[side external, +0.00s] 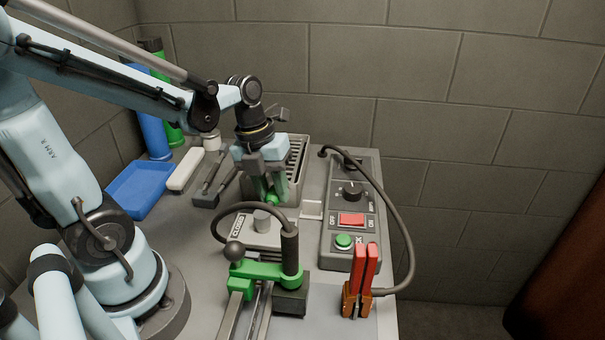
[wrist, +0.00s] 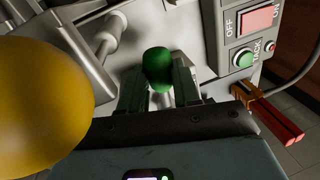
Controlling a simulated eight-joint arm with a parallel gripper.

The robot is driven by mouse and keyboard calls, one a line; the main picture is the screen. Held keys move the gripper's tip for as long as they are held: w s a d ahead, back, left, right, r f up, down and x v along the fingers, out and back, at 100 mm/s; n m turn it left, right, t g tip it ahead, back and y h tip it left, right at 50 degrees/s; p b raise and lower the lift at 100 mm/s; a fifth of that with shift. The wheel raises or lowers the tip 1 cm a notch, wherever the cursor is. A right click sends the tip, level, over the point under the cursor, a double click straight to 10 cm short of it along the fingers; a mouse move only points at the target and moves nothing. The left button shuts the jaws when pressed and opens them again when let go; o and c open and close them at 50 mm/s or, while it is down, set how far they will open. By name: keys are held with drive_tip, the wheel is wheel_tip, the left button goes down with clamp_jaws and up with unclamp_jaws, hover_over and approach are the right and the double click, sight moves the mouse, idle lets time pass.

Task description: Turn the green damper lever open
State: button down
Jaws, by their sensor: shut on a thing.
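The green damper lever's rounded knob (wrist: 158,68) shows between my gripper's fingertips (wrist: 160,88) in the wrist view. My gripper (side external: 268,190) points down at the front of a grey slatted box (side external: 297,155) in the side view, shut on the green knob. A bit of green (side external: 272,199) shows at its fingertips there. The rest of the lever is mostly hidden by the fingers, so I cannot tell its angle.
A control box (side external: 337,235) with a red switch and green button stands to the right. In front are a green clamp arm (side external: 265,270) with a dark ball, a looping cable, and red-handled pliers (side external: 360,275). A blue tray (side external: 138,192) lies left. A yellow round shape (wrist: 45,100) blocks the wrist view's left.

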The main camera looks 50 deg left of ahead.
drive_tip(key=c, duration=0.8)
unclamp_jaws()
wheel_tip(320, 180, up, 12)
drive_tip(key=s+a, duration=0.1)
drive_tip(key=shift+s+a, duration=0.25)
drive_tip(key=shift+a, duration=0.15)
